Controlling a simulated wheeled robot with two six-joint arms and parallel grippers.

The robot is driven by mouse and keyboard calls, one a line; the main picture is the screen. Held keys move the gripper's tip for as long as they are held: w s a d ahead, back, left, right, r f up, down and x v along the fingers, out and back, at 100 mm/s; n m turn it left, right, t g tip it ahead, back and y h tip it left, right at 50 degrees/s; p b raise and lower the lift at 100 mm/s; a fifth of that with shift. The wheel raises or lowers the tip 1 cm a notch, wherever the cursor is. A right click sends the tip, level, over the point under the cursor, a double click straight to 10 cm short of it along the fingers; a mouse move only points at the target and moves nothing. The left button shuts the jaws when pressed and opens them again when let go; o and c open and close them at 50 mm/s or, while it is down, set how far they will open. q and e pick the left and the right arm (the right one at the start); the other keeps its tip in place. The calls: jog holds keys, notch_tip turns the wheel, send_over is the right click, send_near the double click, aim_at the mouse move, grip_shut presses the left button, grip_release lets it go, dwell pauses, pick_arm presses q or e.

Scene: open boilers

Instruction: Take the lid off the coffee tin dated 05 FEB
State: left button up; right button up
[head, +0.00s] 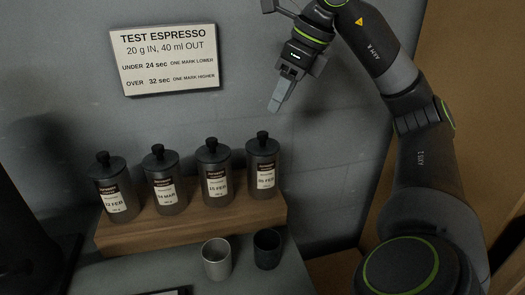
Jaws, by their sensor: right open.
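Several dark coffee tins with black knobbed lids stand in a row on a wooden shelf block. The rightmost tin (262,177) has a small label that seems to read 05 FEB; its lid (262,144) is on. The other tins, seeming to read 12 FEB (113,192), 14 MAR (165,184) and 15 FEB (214,174), also have their lids on. My right gripper (276,105) is open and empty, pointing down above the rightmost tin and apart from its lid. Its fingers show nearly edge-on. My left gripper is out of view.
The wooden block (180,225) stands against a grey wall with a test espresso sign (166,60). A light cup (216,260) and a dark cup (267,249) stand in front of it. A dark shape fills the lower left.

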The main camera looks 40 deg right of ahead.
aim_at(264, 133)
jog(key=b+x, duration=0.1)
jog(key=x, duration=0.1)
jog(key=shift+a+f, duration=0.1)
jog(key=shift+f, duration=0.15)
jog(key=shift+w+a+f, duration=0.1)
jog(key=shift+w+f, duration=0.2)
jog(key=shift+f, duration=0.25)
jog(key=shift+b+x, duration=0.75)
jog(key=shift+x, duration=1.85)
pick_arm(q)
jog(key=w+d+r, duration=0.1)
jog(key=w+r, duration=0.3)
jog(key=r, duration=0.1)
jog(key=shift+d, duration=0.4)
pick_arm(e)
jog(key=shift+r, duration=0.1)
grip_shut()
